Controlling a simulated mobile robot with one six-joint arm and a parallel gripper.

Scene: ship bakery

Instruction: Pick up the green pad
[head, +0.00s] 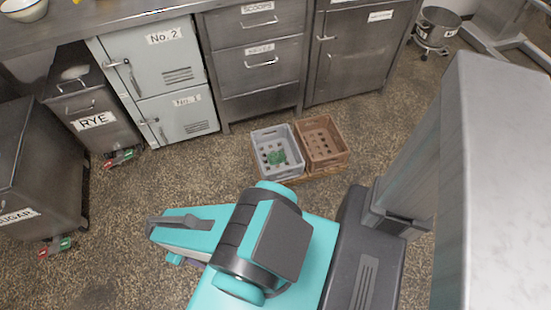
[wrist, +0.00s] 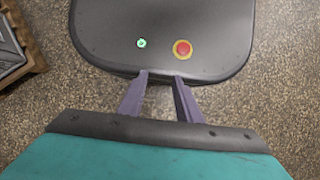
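A green thing (head: 276,157), likely the green pad, lies inside the grey crate (head: 262,168) on the floor. It is small in the head view, so its exact shape is hard to tell. My gripper shows in the wrist view (wrist: 160,77) with its two purple fingers apart and nothing between them. It points down toward my own dark base with the red button, away from the crate. In the head view my arm mostly hides the gripper. The wrist view shows only part of a crate at its left edge, with no green in it.
A brown crate (head: 324,151) stands right beside the grey one, both on a low wooden base (head: 318,173). Steel cabinets and drawers (head: 262,68) stand behind. RYE (head: 95,121) and SUGAR (head: 20,190) bins stand at left. Floor before the crates is clear.

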